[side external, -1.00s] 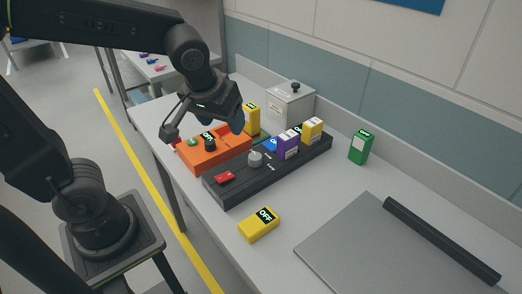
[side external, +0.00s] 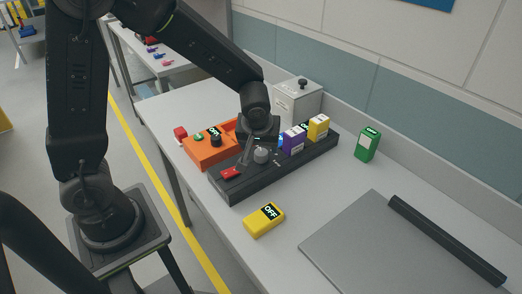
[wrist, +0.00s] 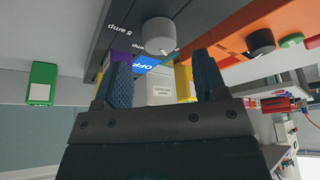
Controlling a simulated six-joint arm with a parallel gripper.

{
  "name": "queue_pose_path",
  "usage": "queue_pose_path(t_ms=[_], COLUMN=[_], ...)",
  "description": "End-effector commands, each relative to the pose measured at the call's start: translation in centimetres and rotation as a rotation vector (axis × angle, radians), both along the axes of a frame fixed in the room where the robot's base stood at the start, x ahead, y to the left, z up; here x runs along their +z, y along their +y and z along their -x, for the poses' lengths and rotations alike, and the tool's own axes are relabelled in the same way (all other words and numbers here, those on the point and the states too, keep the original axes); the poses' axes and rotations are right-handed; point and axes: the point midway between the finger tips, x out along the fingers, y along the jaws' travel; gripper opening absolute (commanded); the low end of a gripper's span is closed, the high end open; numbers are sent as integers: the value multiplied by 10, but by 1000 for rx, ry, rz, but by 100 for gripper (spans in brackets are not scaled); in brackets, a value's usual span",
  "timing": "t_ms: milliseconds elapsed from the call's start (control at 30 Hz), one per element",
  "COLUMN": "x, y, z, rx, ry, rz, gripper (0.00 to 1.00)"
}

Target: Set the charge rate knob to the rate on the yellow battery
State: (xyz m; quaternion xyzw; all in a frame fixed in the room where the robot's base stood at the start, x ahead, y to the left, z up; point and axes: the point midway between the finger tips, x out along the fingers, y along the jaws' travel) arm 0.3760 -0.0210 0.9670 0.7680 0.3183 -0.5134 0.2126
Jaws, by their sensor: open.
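The black charger (side external: 232,193) carries a grey charge rate knob (side external: 261,155), a red switch (side external: 231,173), a purple battery (side external: 294,141) and a yellow battery (side external: 318,128). Another yellow battery (side external: 264,221) lies on the bench, its label reading OFF. In the wrist view the knob (wrist: 159,36) stands beyond my fingertips, with amp markings beside it, one reading 5 amp. My gripper (wrist: 161,57) is open and empty above the charger, apart from the knob. In the side view its fingers are mostly hidden by the arm. No rate is legible on a yellow battery.
An orange charger (side external: 205,157) with a black knob (side external: 216,140) stands close on the left. A metal box (side external: 298,104) stands behind, and a green battery (side external: 367,145) stands at right. A grey plate (side external: 370,250) lies at front right. Bench around the loose battery is clear.

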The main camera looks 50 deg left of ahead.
Motion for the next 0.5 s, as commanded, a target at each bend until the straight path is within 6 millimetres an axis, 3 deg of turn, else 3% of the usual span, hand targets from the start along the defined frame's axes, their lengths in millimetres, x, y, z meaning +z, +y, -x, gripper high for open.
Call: queue_pose_path(t_ms=[200,500], x=[-30,-39], y=[9,11], z=[-8,-12], rx=[0,0], ry=[3,-1], rz=[0,1], gripper=[65,65])
